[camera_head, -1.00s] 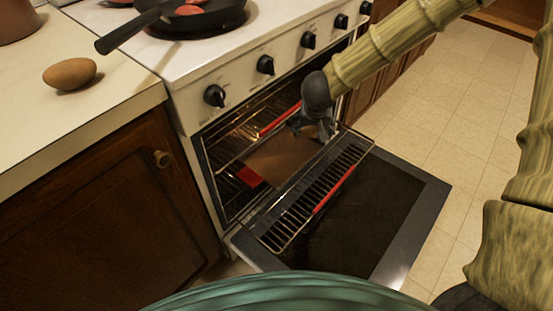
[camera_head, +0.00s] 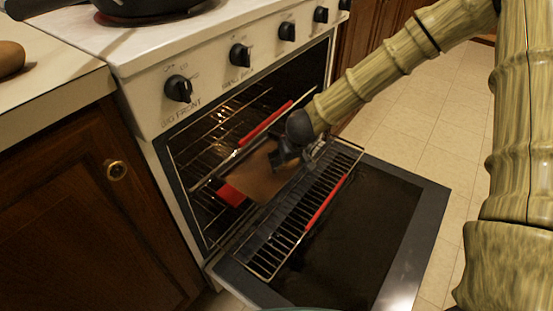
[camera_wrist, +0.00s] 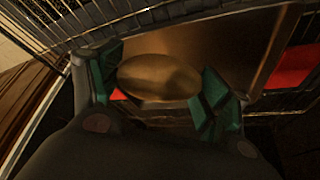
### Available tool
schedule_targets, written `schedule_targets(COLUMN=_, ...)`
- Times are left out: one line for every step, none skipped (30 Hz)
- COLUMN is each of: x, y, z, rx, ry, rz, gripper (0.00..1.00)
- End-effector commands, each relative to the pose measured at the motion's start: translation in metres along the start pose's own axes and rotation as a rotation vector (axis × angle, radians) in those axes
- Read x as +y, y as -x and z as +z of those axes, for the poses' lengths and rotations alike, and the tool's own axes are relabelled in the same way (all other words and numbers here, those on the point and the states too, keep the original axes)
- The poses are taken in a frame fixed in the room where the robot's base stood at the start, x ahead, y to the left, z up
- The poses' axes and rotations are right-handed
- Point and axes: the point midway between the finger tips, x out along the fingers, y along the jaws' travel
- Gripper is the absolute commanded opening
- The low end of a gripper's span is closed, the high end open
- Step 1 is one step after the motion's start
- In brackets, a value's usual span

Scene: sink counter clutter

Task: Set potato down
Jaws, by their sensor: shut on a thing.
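The potato (camera_wrist: 158,76) is a brown oval between the green-padded fingers of my gripper (camera_wrist: 160,88) in the wrist view. The fingers press on its left and right ends. In the head view my gripper (camera_head: 284,156) is inside the open oven mouth, over a flat brown tray or board (camera_head: 258,183), and the potato is hidden there. The brown surface also shows behind the potato in the wrist view (camera_wrist: 220,42). I cannot tell whether the potato touches it.
The oven door (camera_head: 370,235) is folded down. A pulled-out wire rack (camera_head: 270,250) with a red strip lies above it. Another rack with a red edge (camera_head: 265,124) is inside. A pan (camera_head: 135,8) sits on the stove, and a brown rounded object (camera_head: 9,58) on the left counter.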

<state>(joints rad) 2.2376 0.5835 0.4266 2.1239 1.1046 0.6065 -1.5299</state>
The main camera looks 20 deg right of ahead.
Motion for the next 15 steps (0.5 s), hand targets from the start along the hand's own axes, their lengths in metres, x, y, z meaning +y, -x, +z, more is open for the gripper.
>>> schedule_targets(x=-0.001, y=-0.013, z=-0.006, rx=0.001, ry=-0.002, rz=0.000, gripper=0.44)
schedule_targets(x=-0.001, y=-0.018, z=-0.009, rx=0.001, ry=-0.001, rz=-0.001, gripper=0.44)
schedule_targets(x=-0.001, y=-0.025, z=-0.014, rx=0.000, ry=-0.002, rz=-0.001, gripper=0.44)
schedule_targets(x=-0.001, y=-0.029, z=-0.018, rx=0.001, ry=-0.001, rz=-0.001, gripper=0.44)
schedule_targets(x=-0.001, y=-0.034, z=-0.022, rx=0.001, ry=-0.001, rz=-0.001, gripper=0.44)
schedule_targets(x=-0.002, y=-0.040, z=-0.027, rx=0.001, ry=-0.002, rz=-0.002, gripper=0.44)
schedule_targets(x=-0.001, y=-0.044, z=-0.030, rx=0.001, ry=-0.002, rz=-0.002, gripper=0.44)
schedule_targets(x=-0.001, y=-0.048, z=-0.034, rx=0.001, ry=-0.003, rz=-0.001, gripper=0.44)
schedule_targets(x=-0.001, y=-0.053, z=-0.038, rx=0.001, ry=-0.002, rz=-0.001, gripper=0.44)
schedule_targets(x=0.000, y=-0.056, z=-0.041, rx=0.001, ry=-0.002, rz=-0.001, gripper=0.44)
schedule_targets(x=0.000, y=-0.058, z=-0.043, rx=0.001, ry=-0.003, rz=-0.001, gripper=0.44)
schedule_targets(x=0.000, y=-0.061, z=-0.046, rx=0.001, ry=-0.003, rz=-0.001, gripper=0.44)
schedule_targets(x=0.000, y=-0.063, z=-0.048, rx=0.001, ry=-0.002, rz=-0.001, gripper=0.44)
schedule_targets(x=0.000, y=-0.064, z=-0.049, rx=0.001, ry=-0.002, rz=-0.001, gripper=0.44)
schedule_targets(x=0.000, y=-0.065, z=-0.051, rx=0.001, ry=-0.003, rz=-0.001, gripper=0.44)
